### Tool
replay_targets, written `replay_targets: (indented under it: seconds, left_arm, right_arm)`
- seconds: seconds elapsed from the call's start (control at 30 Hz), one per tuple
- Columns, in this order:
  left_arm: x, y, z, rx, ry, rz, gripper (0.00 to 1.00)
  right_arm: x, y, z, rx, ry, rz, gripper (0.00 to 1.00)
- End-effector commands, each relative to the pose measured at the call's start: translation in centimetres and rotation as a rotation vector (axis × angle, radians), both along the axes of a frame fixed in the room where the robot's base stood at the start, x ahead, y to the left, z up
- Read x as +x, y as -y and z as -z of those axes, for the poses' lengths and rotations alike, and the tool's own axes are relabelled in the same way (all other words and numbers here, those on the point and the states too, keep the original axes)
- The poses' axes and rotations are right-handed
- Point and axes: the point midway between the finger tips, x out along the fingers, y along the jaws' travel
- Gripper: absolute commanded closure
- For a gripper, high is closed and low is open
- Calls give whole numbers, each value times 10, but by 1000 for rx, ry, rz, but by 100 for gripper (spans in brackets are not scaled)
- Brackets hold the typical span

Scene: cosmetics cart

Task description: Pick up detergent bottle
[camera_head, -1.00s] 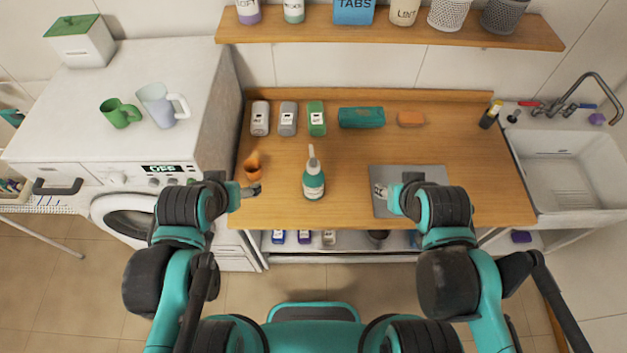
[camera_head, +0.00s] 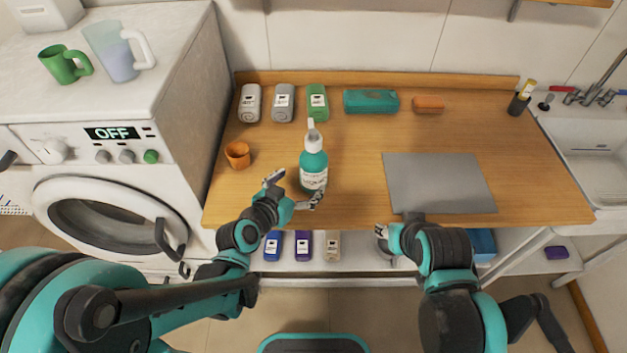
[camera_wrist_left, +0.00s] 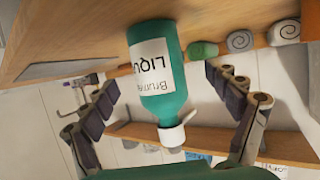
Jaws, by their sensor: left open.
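The detergent bottle (camera_head: 314,160) is teal with a white label and a pale nozzle cap. It stands upright on the wooden counter, left of the middle. My left gripper (camera_head: 295,190) is open at its near side, low by its base, one finger to its left and one in front of it. In the left wrist view, which is upside down, the bottle (camera_wrist_left: 160,75) appears between the spread fingers; whether either touches it I cannot tell. My right gripper (camera_head: 384,236) is by the counter's front edge; its jaws are too small to judge.
An orange cup (camera_head: 238,155) stands left of the bottle. A grey mat (camera_head: 440,183) lies to the right. The counter between bottle and mat is clear.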

Motion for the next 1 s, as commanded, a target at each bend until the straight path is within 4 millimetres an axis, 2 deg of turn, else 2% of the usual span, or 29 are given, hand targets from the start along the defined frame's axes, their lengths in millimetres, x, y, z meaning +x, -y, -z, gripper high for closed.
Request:
replay_targets:
  seconds: [0.37,0.6,0.87,1.0]
  left_arm:
    - [28,17,16,0,3,2,12]
    - [56,35,32,0,3,2,12]
    - [61,37,32,-1,3,0,12]
    - [60,37,32,-1,3,0,46]
  right_arm:
    - [0,0,15,0,0,0,60]
    - [0,0,31,0,0,0,60]
    - [0,0,30,0,0,0,60]
    - [0,0,30,0,0,0,60]
